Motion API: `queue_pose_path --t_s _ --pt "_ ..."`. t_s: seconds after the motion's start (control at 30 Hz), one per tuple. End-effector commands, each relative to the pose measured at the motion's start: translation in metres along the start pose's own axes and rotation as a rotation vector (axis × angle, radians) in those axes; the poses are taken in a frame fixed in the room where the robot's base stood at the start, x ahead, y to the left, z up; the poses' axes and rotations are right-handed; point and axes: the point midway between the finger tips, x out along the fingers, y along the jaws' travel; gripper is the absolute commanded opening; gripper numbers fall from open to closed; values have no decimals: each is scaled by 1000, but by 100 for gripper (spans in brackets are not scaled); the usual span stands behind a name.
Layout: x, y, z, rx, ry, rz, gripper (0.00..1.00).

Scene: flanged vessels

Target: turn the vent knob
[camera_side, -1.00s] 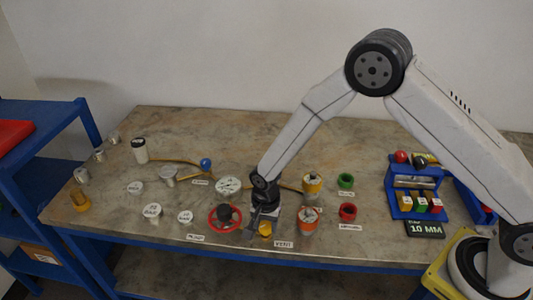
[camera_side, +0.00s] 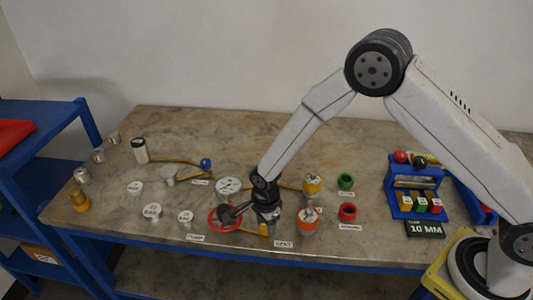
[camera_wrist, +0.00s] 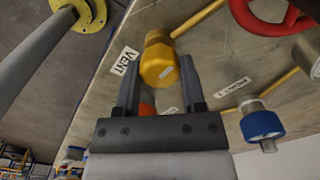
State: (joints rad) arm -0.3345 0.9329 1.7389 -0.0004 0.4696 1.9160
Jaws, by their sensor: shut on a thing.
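The vent knob is a yellow block-like piece, seen large in the wrist view (camera_wrist: 158,60) and as a small yellow patch at the bench's front edge in the side view (camera_side: 264,230). The VENT label (camera_wrist: 125,61) lies just left of it in the wrist view; it also shows in the side view (camera_side: 283,244). My gripper (camera_side: 265,220) points down over the knob, and its fingers (camera_wrist: 159,64) stand on either side of it, shut on it. My gripper hides part of the knob in the side view.
A red handwheel (camera_side: 223,218) is close on the left of my gripper. An orange-topped vessel (camera_side: 308,220) is close on the right. A red ring (camera_side: 348,211) and a blue rack (camera_side: 416,190) stand farther right. The back of the bench (camera_side: 240,130) is clear.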

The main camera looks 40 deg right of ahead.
Motion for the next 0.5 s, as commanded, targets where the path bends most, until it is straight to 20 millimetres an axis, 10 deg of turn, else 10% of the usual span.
queue_pose_path --t_s 0.37,0.4,0.5 --pt "1 0 0 8 0 1 0" --pt "1 0 0 8 0 1 65" --pt "0 0 0 7 0 1 87"
